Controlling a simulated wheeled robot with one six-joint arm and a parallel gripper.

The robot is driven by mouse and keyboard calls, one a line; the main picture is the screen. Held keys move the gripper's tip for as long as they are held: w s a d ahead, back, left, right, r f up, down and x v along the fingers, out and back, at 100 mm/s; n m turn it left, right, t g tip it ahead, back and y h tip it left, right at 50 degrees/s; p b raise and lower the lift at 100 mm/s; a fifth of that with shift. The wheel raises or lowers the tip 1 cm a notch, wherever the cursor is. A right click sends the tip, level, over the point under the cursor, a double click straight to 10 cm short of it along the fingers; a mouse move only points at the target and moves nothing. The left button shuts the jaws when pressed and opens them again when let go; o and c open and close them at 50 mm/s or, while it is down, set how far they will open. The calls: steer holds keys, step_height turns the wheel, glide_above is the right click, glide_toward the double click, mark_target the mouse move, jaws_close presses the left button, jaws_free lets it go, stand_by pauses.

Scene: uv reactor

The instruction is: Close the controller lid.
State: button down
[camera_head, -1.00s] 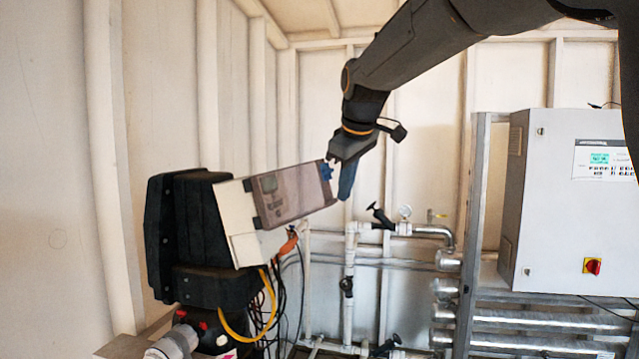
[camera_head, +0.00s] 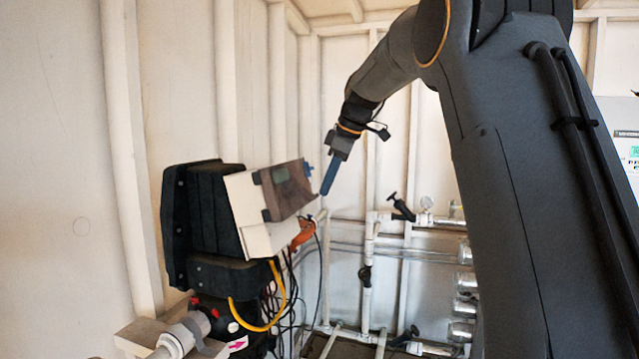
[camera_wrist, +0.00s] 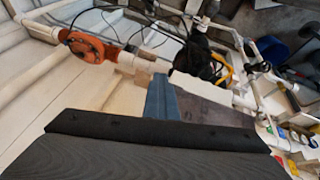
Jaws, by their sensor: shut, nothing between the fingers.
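The controller (camera_head: 240,200) is a box with a black back and a white front, at left of centre in the head view. Its tinted see-through lid (camera_head: 292,198) has dark hinges on its left side and a blue catch (camera_head: 307,168) on its right edge. The lid lies in front of the white face; I cannot tell how far it stands off it. My gripper (camera_head: 329,178), with blue fingers, is shut and empty just right of the lid's free edge. In the wrist view the fingers (camera_wrist: 165,98) appear beside a tinted panel (camera_wrist: 212,112); contact is unclear.
White pipes and valves (camera_head: 402,208) stand behind to the right. My arm covers much of the right side. White wall panels stand behind.

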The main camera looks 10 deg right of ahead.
steer(key=shift+a, duration=0.55)
steer(key=shift+d, duration=0.2)
steer(key=w+d+r+b, duration=0.1)
steer(key=d+r, duration=0.7)
steer(key=r, duration=0.1)
steer(key=shift+w+r+b, duration=0.15)
steer(key=shift+w+b, duration=0.2)
